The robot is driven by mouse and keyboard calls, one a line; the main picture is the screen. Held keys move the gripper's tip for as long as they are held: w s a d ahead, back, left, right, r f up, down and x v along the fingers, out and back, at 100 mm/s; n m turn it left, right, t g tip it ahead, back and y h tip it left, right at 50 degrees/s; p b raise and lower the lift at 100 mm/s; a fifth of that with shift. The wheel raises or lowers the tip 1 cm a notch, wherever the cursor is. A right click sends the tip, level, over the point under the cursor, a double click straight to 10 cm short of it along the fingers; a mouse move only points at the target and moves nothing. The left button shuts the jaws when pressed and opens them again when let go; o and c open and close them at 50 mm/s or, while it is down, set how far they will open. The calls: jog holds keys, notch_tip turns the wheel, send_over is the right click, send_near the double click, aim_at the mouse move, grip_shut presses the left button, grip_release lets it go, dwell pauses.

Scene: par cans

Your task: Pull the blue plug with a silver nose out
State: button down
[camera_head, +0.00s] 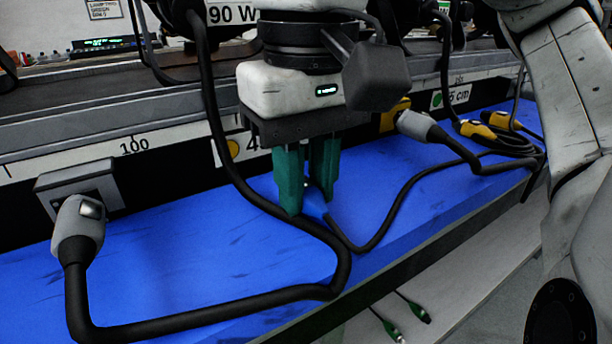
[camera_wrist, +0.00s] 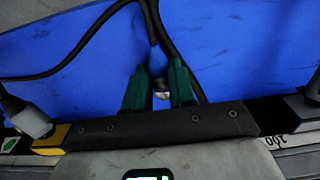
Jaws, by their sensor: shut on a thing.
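My gripper (camera_head: 306,203) points down over the blue surface, with its two teal fingers on either side of the blue plug (camera_head: 316,206). It is shut on the plug. In the wrist view the plug's blue body (camera_wrist: 156,60) lies between the teal fingertips, and its silver nose (camera_wrist: 161,95) shows as a bright patch nearer the palm. A black cable runs from the plug's outer end. My fingers and palm hide much of the plug, and I cannot tell whether the nose sits in a socket.
A grey plug (camera_head: 77,228) with a thick black cable is in a socket box (camera_head: 78,187) at left; the cable loops in front of my gripper. Another grey plug (camera_head: 415,125) is at right, near yellow plugs (camera_head: 476,130). The blue surface (camera_head: 190,240) has clear patches.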

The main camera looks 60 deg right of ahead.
aim_at(308, 185)
jog(key=shift+f, duration=0.15)
jog(key=c, duration=0.9)
grip_release()
jog(key=shift+o, duration=0.2)
notch_tip(308, 185, up, 11)
jog(key=p, duration=0.4)
jog(key=shift+s+a+f, duration=0.1)
